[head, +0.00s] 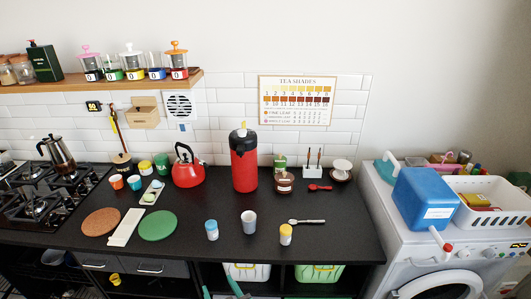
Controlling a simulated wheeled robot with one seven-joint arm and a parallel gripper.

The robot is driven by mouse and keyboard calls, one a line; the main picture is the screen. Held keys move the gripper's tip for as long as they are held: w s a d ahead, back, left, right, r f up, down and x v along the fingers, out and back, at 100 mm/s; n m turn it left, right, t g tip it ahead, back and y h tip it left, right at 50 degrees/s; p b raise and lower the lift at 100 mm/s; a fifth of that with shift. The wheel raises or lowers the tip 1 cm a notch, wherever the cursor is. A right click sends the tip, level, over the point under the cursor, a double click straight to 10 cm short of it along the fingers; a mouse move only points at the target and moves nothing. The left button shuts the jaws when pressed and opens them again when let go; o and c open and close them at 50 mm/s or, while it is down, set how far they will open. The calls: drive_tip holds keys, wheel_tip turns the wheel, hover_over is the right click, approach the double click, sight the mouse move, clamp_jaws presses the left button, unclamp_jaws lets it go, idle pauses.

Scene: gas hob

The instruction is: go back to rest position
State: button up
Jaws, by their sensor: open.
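My gripper and arm do not show in the head view, so I cannot see where the gripper is or whether it holds anything. The black countertop (330,240) lies in front of me with nothing of mine over it. A red kettle (188,174) and a tall red flask (243,168) stand upright towards its back.
A gas hob (45,200) with a moka pot (58,153) is at left. Round mats (157,225) lie beside it. A washing machine (400,262) at right bears a blue container (424,198) and a white basket (490,213). Teal objects (233,283) below the counter are unclear.

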drive_tip(key=s+d+f+m+t+h, duration=0.1)
drive_tip(key=s+d+f+m+h, duration=0.15)
drive_tip(key=s+d, duration=0.45)
drive_tip(key=s+d+f+m+t+h, duration=0.1)
drive_tip(key=s+d+f+h, duration=0.2)
drive_tip(key=s, duration=0.7)
drive_tip(key=s+d+r+m, duration=0.1)
drive_tip(key=s+r, duration=0.3)
drive_tip(key=s, duration=0.5)
drive_tip(key=s+d+r+m+t, duration=0.1)
drive_tip(key=s+d+r, duration=0.2)
drive_tip(key=s, duration=0.6)
drive_tip(key=shift+r+h, duration=0.4)
drive_tip(key=shift+h, duration=0.05)
drive_tip(key=shift+w, duration=0.15)
